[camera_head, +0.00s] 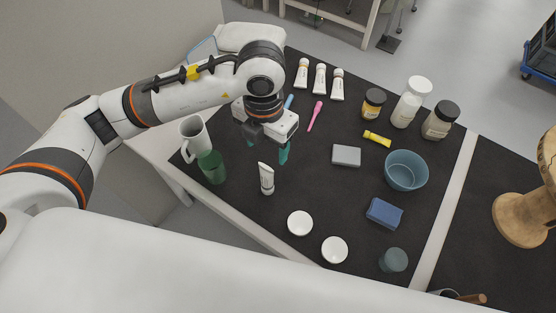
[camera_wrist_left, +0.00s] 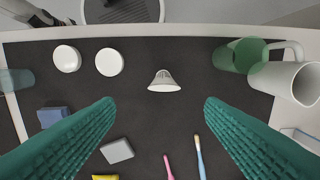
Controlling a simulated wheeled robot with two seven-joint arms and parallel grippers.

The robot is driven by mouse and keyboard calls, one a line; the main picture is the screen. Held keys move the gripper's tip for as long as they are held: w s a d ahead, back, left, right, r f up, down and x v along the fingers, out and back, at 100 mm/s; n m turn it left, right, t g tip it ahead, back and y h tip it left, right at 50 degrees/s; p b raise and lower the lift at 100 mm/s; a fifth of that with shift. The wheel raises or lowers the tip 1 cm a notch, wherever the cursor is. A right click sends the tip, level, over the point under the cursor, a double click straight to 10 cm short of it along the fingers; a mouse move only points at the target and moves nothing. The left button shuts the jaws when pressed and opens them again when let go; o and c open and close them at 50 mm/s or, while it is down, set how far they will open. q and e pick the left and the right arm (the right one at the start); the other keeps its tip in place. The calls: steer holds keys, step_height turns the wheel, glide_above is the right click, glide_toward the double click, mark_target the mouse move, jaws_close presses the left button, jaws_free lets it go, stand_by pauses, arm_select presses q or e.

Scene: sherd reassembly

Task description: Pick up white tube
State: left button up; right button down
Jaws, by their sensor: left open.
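A white tube (camera_head: 266,178) stands by itself on the dark mat, near its front left edge. In the left wrist view, the tube (camera_wrist_left: 164,81) shows at centre, beyond the fingertips and between their lines. My left gripper (camera_head: 269,156) is above the mat, just behind the tube in the head view. Its green fingers (camera_wrist_left: 158,104) are wide apart with nothing between them. Three other white tubes with orange or grey bands (camera_head: 320,80) lie in a row at the back. My right gripper is not in view.
A green cup (camera_head: 212,168) and a white mug (camera_head: 194,134) stand left of the tube. Two white round lids (camera_head: 300,223) lie to its front right. A grey block (camera_head: 346,156), a blue bowl (camera_head: 406,171) and a blue block (camera_head: 384,213) are further right.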

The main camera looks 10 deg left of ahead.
mark_target(266, 167)
arm_select(q)
steer(key=shift+a+f, duration=0.15)
steer(key=shift+f, duration=0.2)
steer(key=f, duration=0.3)
steer(key=f+p, duration=0.1)
steer(key=f, duration=0.1)
steer(key=shift+s, duration=0.25)
steer(key=shift+w+f, duration=0.15)
steer(key=shift+f, duration=0.45)
step_height(266, 167, down, 4)
steer(key=shift+a+r+p, duration=0.15)
steer(key=shift+r+p, duration=0.1)
steer(key=shift+p, duration=0.55)
steer(key=shift+f, duration=0.65)
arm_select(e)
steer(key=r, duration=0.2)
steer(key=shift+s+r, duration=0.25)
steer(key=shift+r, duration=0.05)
arm_select(q)
steer(key=c, duration=1)
